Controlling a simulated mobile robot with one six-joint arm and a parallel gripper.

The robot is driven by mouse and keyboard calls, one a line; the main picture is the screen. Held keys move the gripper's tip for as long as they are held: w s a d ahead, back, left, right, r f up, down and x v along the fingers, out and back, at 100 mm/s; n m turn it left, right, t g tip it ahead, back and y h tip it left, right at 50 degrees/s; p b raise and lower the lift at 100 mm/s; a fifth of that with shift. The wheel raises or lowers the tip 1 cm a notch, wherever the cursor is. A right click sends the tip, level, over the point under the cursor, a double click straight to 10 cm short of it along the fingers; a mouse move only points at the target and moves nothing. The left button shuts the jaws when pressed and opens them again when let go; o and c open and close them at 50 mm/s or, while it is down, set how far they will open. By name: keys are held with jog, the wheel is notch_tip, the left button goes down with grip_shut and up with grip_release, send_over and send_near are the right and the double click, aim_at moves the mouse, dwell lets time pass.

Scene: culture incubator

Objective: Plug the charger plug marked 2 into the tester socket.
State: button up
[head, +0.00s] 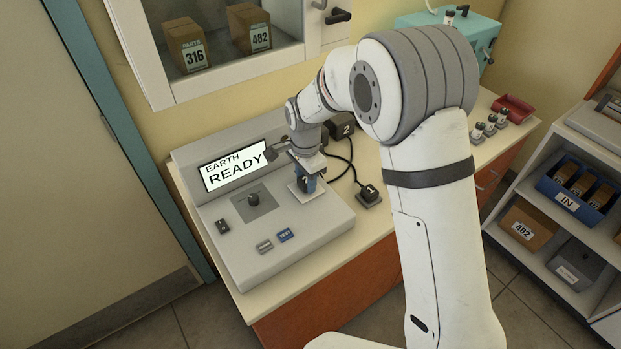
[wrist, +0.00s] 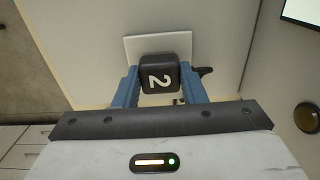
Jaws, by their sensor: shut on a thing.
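The black plug marked 2 (wrist: 159,74) is between the blue fingers of my gripper (head: 306,184), which is shut on it. The tester (head: 285,245) is a grey sloped console on the bench. Its white square socket plate (wrist: 137,46) lies directly beyond the plug in the wrist view and under my fingers in the head view. The plug covers the middle of the plate, so I cannot tell whether it is seated or just above. The tester screen (head: 233,166) reads "EARTH READY".
A black block marked 2 (head: 342,127) and a black plug marked 1 (head: 369,195) on a small base stand right of the tester, with black cables between. The tester has a dark knob (head: 253,200) and a blue TEST button (head: 285,235). A glass-fronted cabinet (head: 170,95) hangs behind.

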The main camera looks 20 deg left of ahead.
jog(key=shift+f, duration=0.25)
jog(key=o, duration=1.4)
jog(key=shift+c, duration=0.2)
jog(key=shift+r, duration=0.2)
notch_tip(320, 180, up, 8)
jog(key=shift+f+b, duration=0.2)
jog(key=shift+b, duration=0.5)
